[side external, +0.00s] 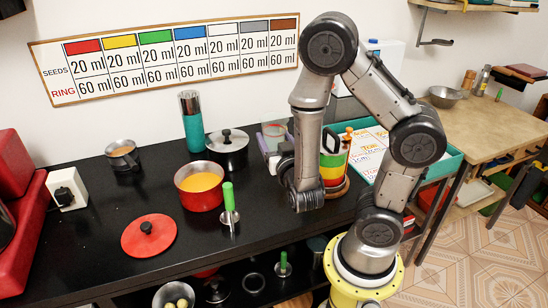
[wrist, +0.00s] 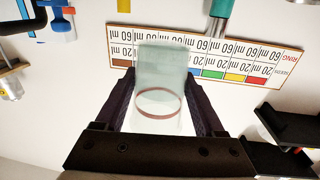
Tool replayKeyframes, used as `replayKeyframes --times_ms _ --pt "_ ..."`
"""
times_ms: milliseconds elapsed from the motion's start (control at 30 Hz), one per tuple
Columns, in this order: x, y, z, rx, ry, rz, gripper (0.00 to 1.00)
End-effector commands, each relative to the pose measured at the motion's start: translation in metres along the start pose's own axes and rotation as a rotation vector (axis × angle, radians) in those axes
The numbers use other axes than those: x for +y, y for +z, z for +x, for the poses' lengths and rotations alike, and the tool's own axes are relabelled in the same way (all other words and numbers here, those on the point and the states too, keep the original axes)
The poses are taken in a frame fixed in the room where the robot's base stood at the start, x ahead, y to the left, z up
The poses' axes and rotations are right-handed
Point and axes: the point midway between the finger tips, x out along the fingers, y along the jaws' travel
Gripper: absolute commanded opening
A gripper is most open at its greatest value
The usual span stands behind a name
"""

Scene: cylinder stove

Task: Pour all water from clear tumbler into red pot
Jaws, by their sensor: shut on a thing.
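The clear tumbler (wrist: 160,65) fills the middle of the wrist view, with a reddish-brown ring around it. My gripper (wrist: 160,88) is shut on it, one dark finger on each side. In the side view my gripper (side external: 284,152) and the tumbler (side external: 274,133) are near the back of the black counter, partly hidden by my arm. I cannot tell the water level. The red pot (side external: 184,200) stands open to the left of my gripper, with orange contents inside. Its likely lid, a red disc with a black knob (side external: 149,236), lies flat in front of the pot.
A black lidded pot (side external: 228,150) and a teal cylinder (side external: 193,130) stand behind the red pot. A green-handled tool (side external: 229,205) stands close to its right. A coloured ring stack (side external: 333,165) is right of my gripper. A small pan (side external: 122,156) sits back left.

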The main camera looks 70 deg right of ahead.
Motion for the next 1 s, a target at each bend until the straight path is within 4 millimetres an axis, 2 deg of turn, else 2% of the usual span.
replayKeyframes --times_ms 133,333,367,667,767,1000 --pt "0.000 -0.028 0.000 0.005 0.000 0.008 0.04" --pt "0.000 -0.054 0.000 0.004 -0.001 0.006 0.04" --pt "-0.005 -0.054 0.002 0.001 -0.008 0.004 0.04" --pt "-0.074 -0.048 0.021 -0.018 -0.126 0.017 0.04" --pt "-0.107 -0.048 0.029 -0.021 -0.183 0.022 0.04" --pt "-0.203 -0.048 0.041 -0.020 -0.355 0.020 0.04"
